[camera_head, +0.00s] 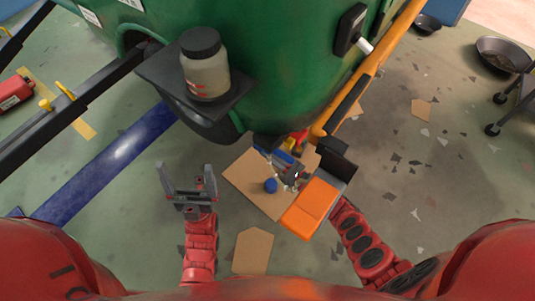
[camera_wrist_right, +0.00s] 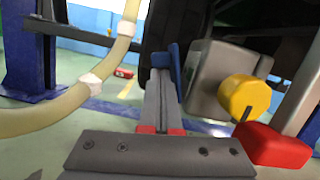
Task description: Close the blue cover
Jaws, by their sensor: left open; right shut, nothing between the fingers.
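A small blue part (camera_head: 283,156), possibly the blue cover, shows under the green vehicle body in the head view, partly hidden. In the right wrist view a blue flap (camera_wrist_right: 176,68) stands upright beside a grey box (camera_wrist_right: 228,75) with a yellow knob (camera_wrist_right: 244,97). My right gripper (camera_wrist_right: 160,78) is shut and empty, its fingertips close to the left side of the blue flap; I cannot tell if they touch. My left gripper (camera_head: 186,170) is open and empty, over the floor left of the cardboard.
The green vehicle (camera_head: 270,60) fills the top, with a jar (camera_head: 205,70) on its black ledge. A pale hose (camera_wrist_right: 110,65) hangs left in the wrist view.

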